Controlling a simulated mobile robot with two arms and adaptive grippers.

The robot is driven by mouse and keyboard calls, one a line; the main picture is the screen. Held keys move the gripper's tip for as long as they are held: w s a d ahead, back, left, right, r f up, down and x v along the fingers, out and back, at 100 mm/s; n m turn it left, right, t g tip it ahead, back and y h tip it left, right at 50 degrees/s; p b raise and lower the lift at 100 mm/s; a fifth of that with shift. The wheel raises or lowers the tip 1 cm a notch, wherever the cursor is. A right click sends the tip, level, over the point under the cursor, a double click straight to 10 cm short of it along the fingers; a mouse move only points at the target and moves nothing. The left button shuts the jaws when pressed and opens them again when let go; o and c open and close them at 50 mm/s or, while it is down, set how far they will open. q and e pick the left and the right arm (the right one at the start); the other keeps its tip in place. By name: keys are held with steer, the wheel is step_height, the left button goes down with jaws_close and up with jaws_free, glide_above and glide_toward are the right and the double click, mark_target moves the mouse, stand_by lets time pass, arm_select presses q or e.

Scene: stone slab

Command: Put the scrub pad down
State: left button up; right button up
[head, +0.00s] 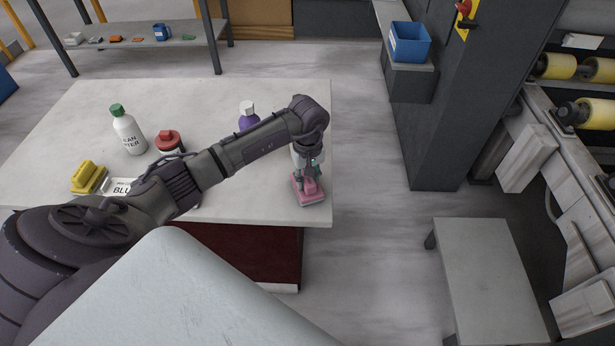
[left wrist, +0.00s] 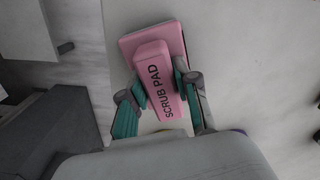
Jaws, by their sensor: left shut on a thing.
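The pink scrub pad (head: 312,197) is at the front right corner of the pale stone slab (head: 240,196). In the left wrist view the scrub pad (left wrist: 158,75) shows its raised handle with the words "SCRUB PAD". My left gripper (head: 308,177) points down from above and is shut on the pad's handle. In the left wrist view its teal fingers (left wrist: 158,100) lie on both sides of the handle. I cannot tell whether the pad's underside touches the slab. My right gripper is not in view.
A label card (head: 118,187) lies near the yellow one. A grey bench (head: 490,275) stands to the right.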

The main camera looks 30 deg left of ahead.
arm_select(q)
steer(key=shift+f, duration=0.15)
steer(key=o, duration=1)
steer(key=shift+r, duration=0.35)
steer(key=shift+w+r, duration=0.1)
steer(key=shift+r, duration=0.3)
step_height(320, 180, up, 11)
steer(key=shift+f+b, duration=0.1)
steer(key=shift+b, duration=0.75)
